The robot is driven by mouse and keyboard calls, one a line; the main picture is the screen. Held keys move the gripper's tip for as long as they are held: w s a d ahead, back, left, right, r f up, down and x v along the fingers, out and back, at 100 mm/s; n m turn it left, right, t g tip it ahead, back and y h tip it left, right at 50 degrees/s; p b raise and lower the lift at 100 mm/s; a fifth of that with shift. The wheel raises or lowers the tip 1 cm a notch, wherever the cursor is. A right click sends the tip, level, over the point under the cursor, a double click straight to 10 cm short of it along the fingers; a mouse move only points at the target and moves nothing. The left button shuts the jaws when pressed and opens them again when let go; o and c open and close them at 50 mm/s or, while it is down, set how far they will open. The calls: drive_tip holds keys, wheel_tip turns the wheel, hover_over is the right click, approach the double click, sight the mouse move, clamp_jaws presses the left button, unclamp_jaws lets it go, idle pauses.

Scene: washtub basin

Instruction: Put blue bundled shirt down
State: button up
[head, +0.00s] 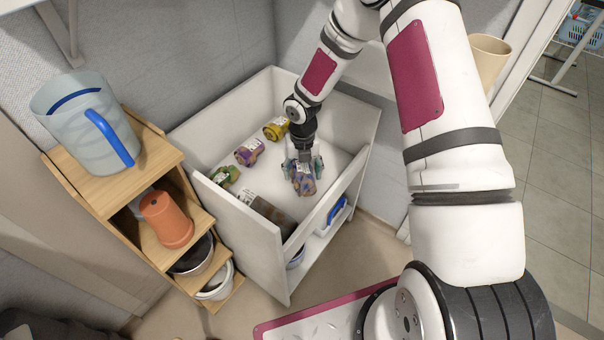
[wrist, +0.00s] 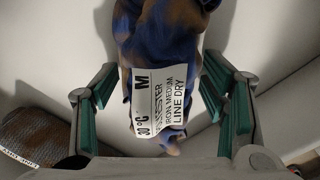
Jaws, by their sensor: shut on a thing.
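The blue bundled shirt (head: 304,184), patterned blue and brown with a white care label, is at my gripper (head: 303,166) inside the white basin (head: 228,226). In the wrist view the shirt (wrist: 165,35) lies between the green-padded fingers of my gripper (wrist: 163,105). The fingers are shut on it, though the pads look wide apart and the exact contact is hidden. The label faces the wrist camera. I cannot tell whether the shirt touches the basin floor.
The basin walls surround my gripper. A wooden shelf (head: 150,195) with a jug (head: 88,120) stands left.

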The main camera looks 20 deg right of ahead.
drive_tip(key=shift+f, duration=0.1)
drive_tip(key=o, duration=1.3)
drive_tip(key=shift+c, duration=0.2)
wheel_tip(320, 180, up, 12)
drive_tip(key=p, duration=0.5)
drive_tip(key=shift+p, duration=0.3)
